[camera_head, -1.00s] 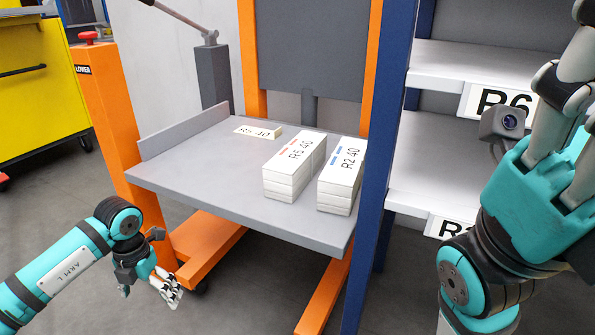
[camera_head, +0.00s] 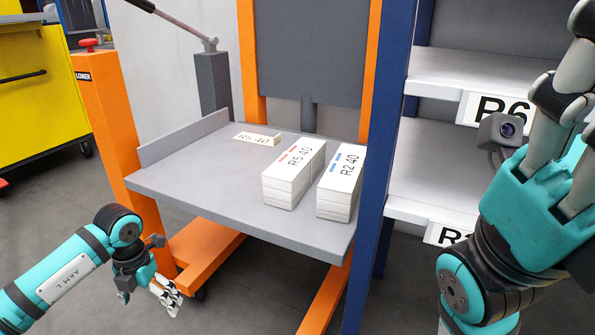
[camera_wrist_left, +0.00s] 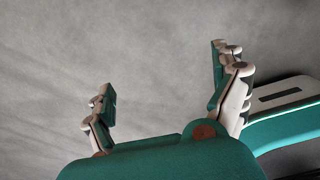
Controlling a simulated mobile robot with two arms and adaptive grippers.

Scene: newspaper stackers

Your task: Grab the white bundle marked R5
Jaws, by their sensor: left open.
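The white bundle marked R5 (camera_head: 291,178) lies as a stacked block near the middle of the grey lift table (camera_head: 190,186). A white bundle marked R2 (camera_head: 338,184) stands close to its right. A low, flat piece marked R5 (camera_head: 257,138) lies farther back on the left. My left gripper (camera_head: 172,296) is open and empty, below and left of the table's front edge. In the left wrist view, its spread fingers (camera_wrist_left: 168,92) face only bare floor.
An orange post with a red knob (camera_head: 92,45) stands at the table's left. A blue shelf post (camera_head: 383,150) stands close to the right of the R2 bundle. White shelves (camera_head: 435,185) lie beyond it. The table's front left is bare.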

